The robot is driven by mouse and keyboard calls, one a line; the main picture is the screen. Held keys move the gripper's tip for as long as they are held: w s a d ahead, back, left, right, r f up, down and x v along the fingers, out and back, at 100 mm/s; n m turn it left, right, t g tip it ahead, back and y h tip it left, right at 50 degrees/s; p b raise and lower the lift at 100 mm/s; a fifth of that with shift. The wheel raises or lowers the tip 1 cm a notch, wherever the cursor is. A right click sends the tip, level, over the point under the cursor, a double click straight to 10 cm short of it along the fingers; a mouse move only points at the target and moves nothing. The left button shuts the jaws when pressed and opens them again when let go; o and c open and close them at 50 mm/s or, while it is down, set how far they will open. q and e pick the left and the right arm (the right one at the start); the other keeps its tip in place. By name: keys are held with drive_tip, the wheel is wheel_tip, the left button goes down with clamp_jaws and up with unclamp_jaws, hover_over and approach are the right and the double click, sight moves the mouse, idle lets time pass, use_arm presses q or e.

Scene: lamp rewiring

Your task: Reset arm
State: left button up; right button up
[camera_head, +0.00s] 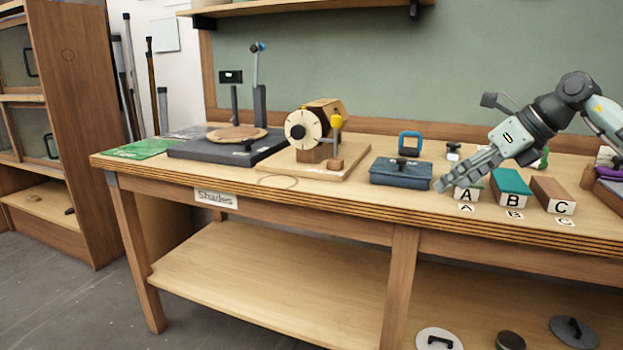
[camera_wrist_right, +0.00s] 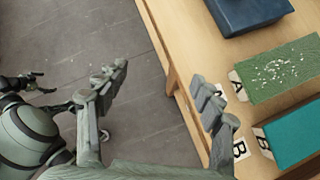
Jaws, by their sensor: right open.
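My right gripper (camera_head: 452,181) reaches in from the right, over the front part of the workbench, in front of block A (camera_head: 467,194). Its fingers are spread and empty in the right wrist view (camera_wrist_right: 165,95), with bare floor and the bench edge between them. Block A is green with pale specks on top in the wrist view (camera_wrist_right: 279,70) and stands just right of the fingers there. I cannot tell whether they touch it. Teal block B (camera_head: 512,187) and brown block C (camera_head: 553,195) stand to its right. My left gripper does not show in the head view.
A dark blue box (camera_head: 401,171) stands left of the gripper. A wooden stand with a round dial (camera_head: 306,131) and a dark platform with a disc (camera_head: 236,134) are farther left. A green mat (camera_head: 139,149) lies at the far left. The bench front (camera_head: 330,195) is mostly clear.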

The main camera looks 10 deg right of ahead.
drive_tip(key=w+a+f+m+t+y, duration=0.25)
drive_tip(key=a+m+y, duration=0.2)
drive_tip(key=a, duration=0.55)
drive_tip(key=w+a+f+m+t+y, duration=0.25)
drive_tip(key=a+y, duration=0.25)
drive_tip(key=a, duration=0.4)
drive_tip(key=d+f+m+t+h, duration=0.45)
drive_tip(key=f+m, duration=0.25)
drive_tip(key=m, duration=0.2)
drive_tip(key=d+f+m+t+h, duration=0.3)
drive_tip(key=f+m+h, duration=0.35)
drive_tip(key=m, duration=0.25)
drive_tip(key=s+d+f+m+g+h, duration=0.2)
drive_tip(key=s+d+f+m+h, duration=0.15)
drive_tip(key=f, duration=0.55)
drive_tip(key=s+d+f+m+g+h, duration=0.2)
drive_tip(key=s+f+m, duration=0.25)
drive_tip(key=f, duration=0.35)
drive_tip(key=s+a+f+m+g, duration=0.1)
drive_tip(key=s+f+m+g, duration=0.2)
drive_tip(key=s+f, duration=0.8)
drive_tip(key=s+a+f+m+g, duration=0.1)
drive_tip(key=s+f+m+g, duration=0.2)
drive_tip(key=s+f+g, duration=0.5)
drive_tip(key=s+f, duration=0.3)
drive_tip(key=s, duration=0.6)
drive_tip(key=shift+s+f+m, duration=0.35)
drive_tip(key=shift+f+m, duration=0.05)
